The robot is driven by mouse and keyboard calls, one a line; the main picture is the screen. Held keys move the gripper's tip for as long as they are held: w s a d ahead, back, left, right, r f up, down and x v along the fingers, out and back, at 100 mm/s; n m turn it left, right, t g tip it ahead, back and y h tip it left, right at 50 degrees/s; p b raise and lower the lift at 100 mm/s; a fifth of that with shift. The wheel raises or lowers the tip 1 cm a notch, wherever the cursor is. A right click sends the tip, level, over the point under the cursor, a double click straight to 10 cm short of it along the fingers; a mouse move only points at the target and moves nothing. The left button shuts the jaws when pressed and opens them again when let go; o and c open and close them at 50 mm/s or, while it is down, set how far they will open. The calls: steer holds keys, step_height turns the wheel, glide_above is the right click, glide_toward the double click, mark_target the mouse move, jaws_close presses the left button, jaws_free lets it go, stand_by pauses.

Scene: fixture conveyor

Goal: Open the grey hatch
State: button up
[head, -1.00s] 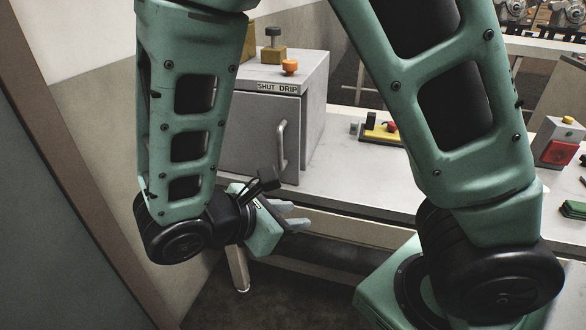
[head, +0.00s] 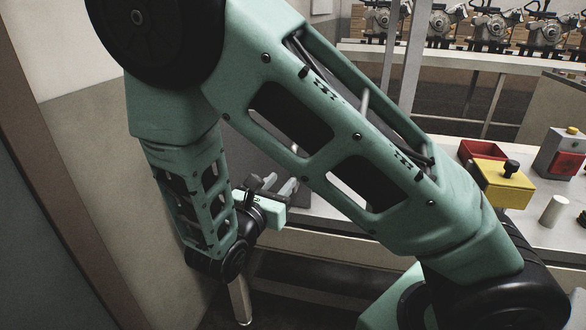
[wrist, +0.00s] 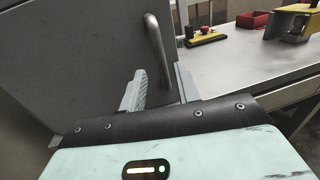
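The grey hatch (wrist: 95,65) fills the upper left of the wrist view, with its upright metal bar handle (wrist: 158,52) near its right side. In the head view my arm hides nearly all of the hatch. My gripper (wrist: 160,88) is open, its two grey fingers apart. In the wrist view the lower end of the handle shows between the fingertips; I cannot tell whether they touch it. In the head view my gripper (head: 287,186) is low at the front of the bench, pointing toward the hatch. Whether the hatch stands slightly ajar cannot be told.
The bench top (wrist: 240,65) is clear right of the hatch. A wall (head: 85,130) stands close on the left.

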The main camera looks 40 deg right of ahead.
steer(key=x, duration=0.7)
steer(key=shift+d, duration=0.2)
jaws_close()
